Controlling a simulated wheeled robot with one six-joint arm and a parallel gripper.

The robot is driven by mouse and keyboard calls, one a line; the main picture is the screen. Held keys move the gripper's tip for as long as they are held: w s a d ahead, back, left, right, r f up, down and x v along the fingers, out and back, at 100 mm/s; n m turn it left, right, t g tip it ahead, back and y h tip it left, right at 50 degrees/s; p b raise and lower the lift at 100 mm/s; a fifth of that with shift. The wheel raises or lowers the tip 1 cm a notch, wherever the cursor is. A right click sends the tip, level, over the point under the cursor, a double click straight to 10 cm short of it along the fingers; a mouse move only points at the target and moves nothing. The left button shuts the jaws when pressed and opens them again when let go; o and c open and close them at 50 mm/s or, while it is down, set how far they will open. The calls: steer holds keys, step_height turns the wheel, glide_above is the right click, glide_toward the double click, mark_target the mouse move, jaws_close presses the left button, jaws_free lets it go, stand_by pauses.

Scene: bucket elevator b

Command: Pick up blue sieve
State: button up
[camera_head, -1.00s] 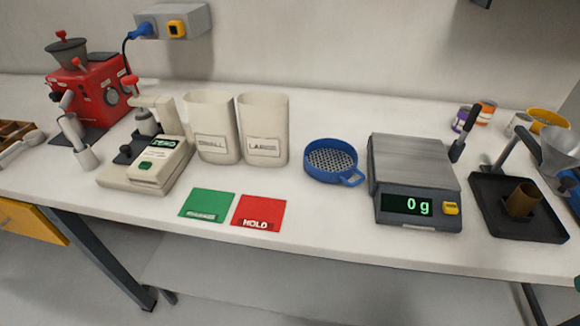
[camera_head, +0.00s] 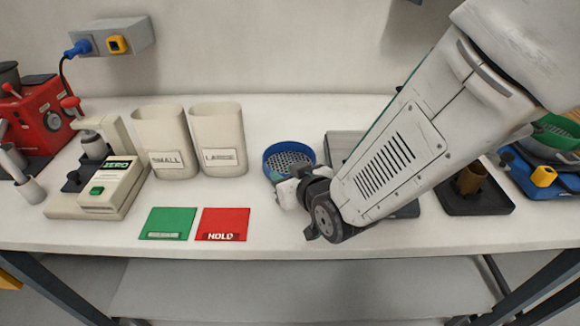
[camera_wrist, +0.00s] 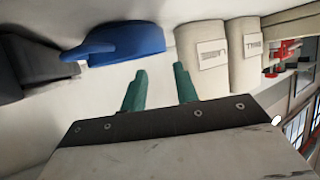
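The blue sieve (camera_head: 289,156) is a round blue pan with a perforated mesh floor, lying on the white bench right of the LARGE bin. In the head view its front right part and handle are hidden behind my wrist. In the wrist view the sieve (camera_wrist: 130,42) shows at the top, with its handle (camera_wrist: 90,50) to the left. My gripper (camera_wrist: 160,72) has two green fingers, spread apart with nothing between them. The fingertips are apart from the sieve, just short of its rim in the picture. In the head view the fingers cannot be made out.
The SMALL bin (camera_head: 166,142) and LARGE bin (camera_head: 218,139) stand left of the sieve. A scale (camera_head: 343,143) is mostly hidden behind my arm. Green (camera_head: 168,223) and red HOLD (camera_head: 222,224) mats lie near the front edge. A ZERO-labelled device (camera_head: 100,185) stands further left.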

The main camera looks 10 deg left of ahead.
mark_target(270, 170)
steer(key=x, duration=0.7)
steer(key=shift+a+f, duration=0.1)
steer(key=shift+a, duration=0.4)
steer(key=shift+s, duration=0.1)
jaws_close()
